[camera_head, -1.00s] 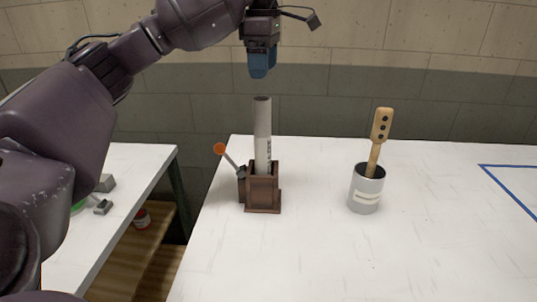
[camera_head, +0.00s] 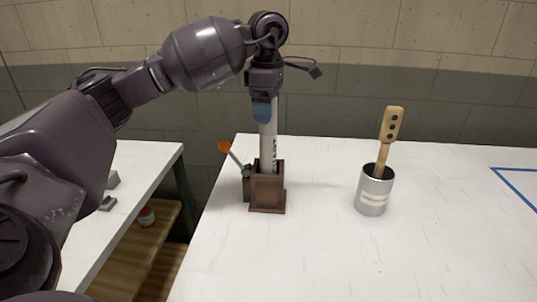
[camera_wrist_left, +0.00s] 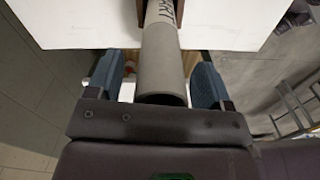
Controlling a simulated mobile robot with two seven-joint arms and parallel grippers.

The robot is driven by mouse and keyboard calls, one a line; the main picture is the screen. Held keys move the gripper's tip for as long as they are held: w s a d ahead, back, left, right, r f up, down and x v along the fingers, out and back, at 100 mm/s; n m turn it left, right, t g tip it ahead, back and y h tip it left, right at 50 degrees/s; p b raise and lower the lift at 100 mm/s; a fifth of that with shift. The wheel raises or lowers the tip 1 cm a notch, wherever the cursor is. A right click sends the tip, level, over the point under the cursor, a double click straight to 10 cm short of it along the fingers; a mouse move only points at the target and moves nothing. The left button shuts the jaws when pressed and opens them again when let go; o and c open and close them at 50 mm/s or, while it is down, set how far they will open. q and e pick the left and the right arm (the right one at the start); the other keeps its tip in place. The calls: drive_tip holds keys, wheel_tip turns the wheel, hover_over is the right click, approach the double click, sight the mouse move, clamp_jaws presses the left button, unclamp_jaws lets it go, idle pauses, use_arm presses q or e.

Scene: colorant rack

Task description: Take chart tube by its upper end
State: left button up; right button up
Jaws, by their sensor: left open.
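The chart tube (camera_head: 268,147) is a pale grey cylinder with dark lettering. It stands nearly upright in a brown wooden holder (camera_head: 267,190) near the left edge of the white table. My left gripper (camera_head: 264,112) points down at the tube's upper end, its blue fingers around it. In the left wrist view, the open end of the tube (camera_wrist_left: 161,70) lies between the two blue fingers of the left gripper (camera_wrist_left: 160,82), with a gap on each side. The left gripper is open. My right gripper is in neither view.
A grey can (camera_head: 373,190) with a wooden-handled tool (camera_head: 389,130) stands right of the holder. An orange-knobbed lever (camera_head: 225,147) sticks out at the holder's left. A second white table (camera_head: 130,190) is at the left. The front of the main table is clear.

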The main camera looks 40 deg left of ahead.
use_arm(q)
drive_tip(key=shift+f, duration=0.15)
drive_tip(key=c, duration=1.3)
drive_tip(key=shift+o, duration=0.2)
